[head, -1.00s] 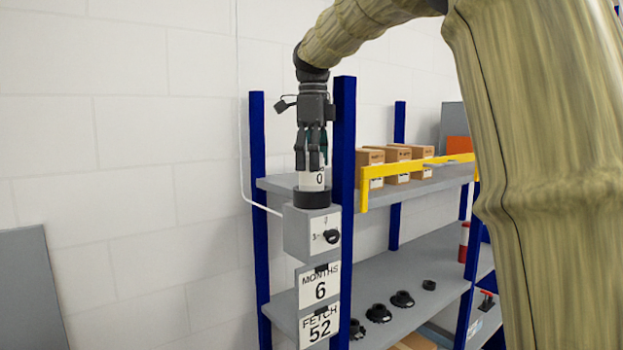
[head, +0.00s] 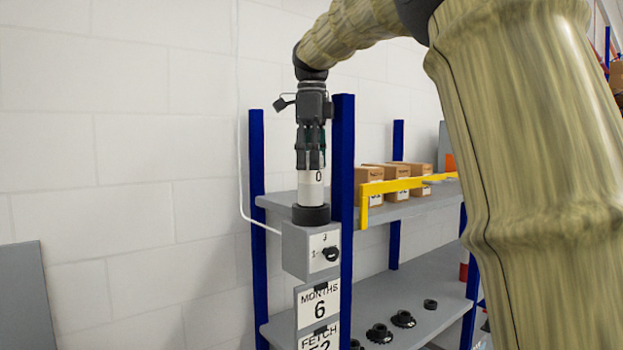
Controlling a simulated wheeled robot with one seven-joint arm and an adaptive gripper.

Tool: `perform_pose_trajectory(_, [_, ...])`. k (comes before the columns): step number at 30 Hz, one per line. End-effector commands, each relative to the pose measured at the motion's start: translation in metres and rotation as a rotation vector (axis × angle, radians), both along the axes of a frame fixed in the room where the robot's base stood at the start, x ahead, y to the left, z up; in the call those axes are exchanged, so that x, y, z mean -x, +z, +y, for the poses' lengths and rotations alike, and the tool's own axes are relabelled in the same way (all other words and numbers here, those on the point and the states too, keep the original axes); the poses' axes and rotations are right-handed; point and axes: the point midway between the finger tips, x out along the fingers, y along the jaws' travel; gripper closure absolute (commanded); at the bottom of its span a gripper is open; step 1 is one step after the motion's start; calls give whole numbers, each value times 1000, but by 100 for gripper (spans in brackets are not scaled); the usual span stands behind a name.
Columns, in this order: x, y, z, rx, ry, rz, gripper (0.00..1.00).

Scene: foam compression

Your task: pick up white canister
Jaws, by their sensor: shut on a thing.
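The fingers hide the top of the canister.
A blue rack post (head: 343,150) stands close to the right of my gripper. A yellow rail (head: 410,185) and several cardboard boxes (head: 395,172) are on the upper shelf. Black round parts (head: 403,319) lie on the lower shelf. A white wall is behind.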

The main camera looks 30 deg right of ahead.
Motion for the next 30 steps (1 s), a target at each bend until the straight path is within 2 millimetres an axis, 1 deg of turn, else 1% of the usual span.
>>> perform_pose_trajectory(6, [-1,46,0,2,0,-3,74])
perform_pose_trajectory(12, [0,85,-1,1,0,-1,74])
perform_pose_trajectory(15, [-1,98,-1,1,0,-1,74])
perform_pose_trajectory(21, [0,116,-1,0,0,0,74])
perform_pose_trajectory(30, [0,136,-1,0,-1,-1,74])
